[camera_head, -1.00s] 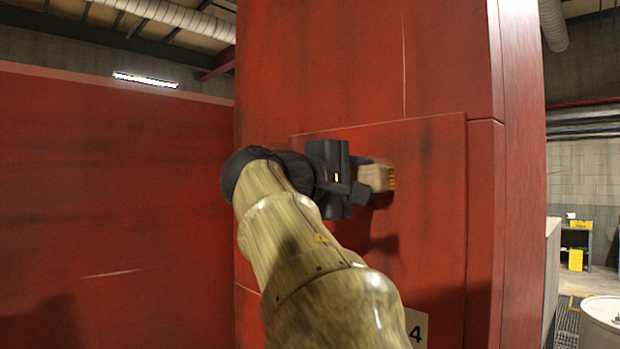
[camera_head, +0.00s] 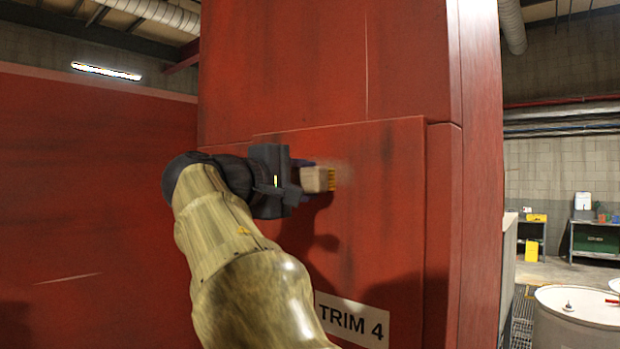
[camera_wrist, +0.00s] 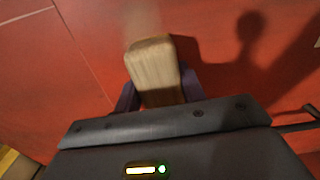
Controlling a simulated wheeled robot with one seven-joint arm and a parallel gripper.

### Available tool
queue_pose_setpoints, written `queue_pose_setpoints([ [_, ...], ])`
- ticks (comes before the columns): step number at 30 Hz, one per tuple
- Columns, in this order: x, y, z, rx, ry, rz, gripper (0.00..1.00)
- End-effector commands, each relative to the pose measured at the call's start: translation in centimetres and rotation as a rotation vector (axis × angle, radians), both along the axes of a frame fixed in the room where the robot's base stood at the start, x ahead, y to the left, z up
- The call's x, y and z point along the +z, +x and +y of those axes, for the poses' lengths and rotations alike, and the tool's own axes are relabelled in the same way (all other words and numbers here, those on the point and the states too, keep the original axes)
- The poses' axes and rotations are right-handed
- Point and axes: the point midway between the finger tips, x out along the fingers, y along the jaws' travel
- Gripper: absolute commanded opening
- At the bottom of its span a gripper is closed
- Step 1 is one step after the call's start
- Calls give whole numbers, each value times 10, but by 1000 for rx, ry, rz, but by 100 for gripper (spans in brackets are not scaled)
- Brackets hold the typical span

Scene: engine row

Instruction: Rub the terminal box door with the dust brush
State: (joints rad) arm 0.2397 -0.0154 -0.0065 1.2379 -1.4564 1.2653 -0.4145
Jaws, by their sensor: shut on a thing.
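The dust brush (camera_head: 318,180) has a pale wooden block with yellowish bristles at its right end. My gripper (camera_head: 299,181) is shut on it and holds it at the red terminal box door (camera_head: 390,230), near the door's upper part. In the wrist view the brush (camera_wrist: 154,72) sits between the purple fingers of my gripper (camera_wrist: 158,95), with the red panel behind it. A pale smudge shows on the door just beyond the bristles. I cannot tell whether the bristles touch the door. A "TRIM 4" label (camera_head: 352,319) is low on the door.
A red wall (camera_head: 90,200) stands at the left. At the right are a white drum (camera_head: 580,315), a workbench (camera_head: 596,238) and a yellow box (camera_head: 532,249). Pipes run along the far block wall. Open floor shows beyond the red cabinet's right edge.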

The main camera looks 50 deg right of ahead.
Motion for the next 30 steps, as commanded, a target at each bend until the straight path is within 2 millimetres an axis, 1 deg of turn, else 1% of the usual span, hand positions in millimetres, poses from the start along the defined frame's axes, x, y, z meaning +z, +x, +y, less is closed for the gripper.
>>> queue_pose_setpoints([
  [3,0,4,0,0,0,0,22],
  [13,0,6,0,0,0,0,22],
  [27,1,39,1,0,-1,1,22],
  [30,1,42,2,0,-1,0,22],
])
